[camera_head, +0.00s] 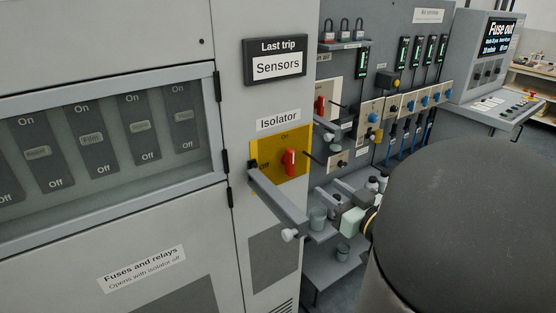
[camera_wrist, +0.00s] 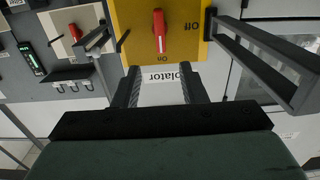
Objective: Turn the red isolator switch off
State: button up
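The red isolator switch (camera_head: 290,162) is a red handle on a yellow plate (camera_head: 262,146) under the "Isolator" label. The handle stands upright, in line with "On" above it; "Off" is at the plate's left. In the wrist view, which is upside down, the red handle (camera_wrist: 158,31) has its white-marked end towards "On". My gripper (camera_wrist: 160,75) is open and empty, its two dark fingers apart below the plate with the "Isolator" label seen between them. The handle is beyond the fingertips, untouched. In the head view I cannot make out the fingers.
A grey bracket (camera_head: 280,200) sticks out from the plate's left side; it also shows in the wrist view (camera_wrist: 262,62). Another red switch (camera_head: 320,105) with its own bracket is to the right. A glass-fronted fuse panel (camera_head: 105,140) is at left.

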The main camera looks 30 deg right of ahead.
aim_at(293, 163)
jog(key=w, duration=0.5)
jog(key=w+a+p, duration=0.1)
jog(key=w, duration=0.4)
jog(key=w+p, duration=0.1)
jog(key=w, duration=0.4)
jog(key=shift+w+a, duration=0.2)
jog(key=shift+a, duration=0.15)
grip_shut()
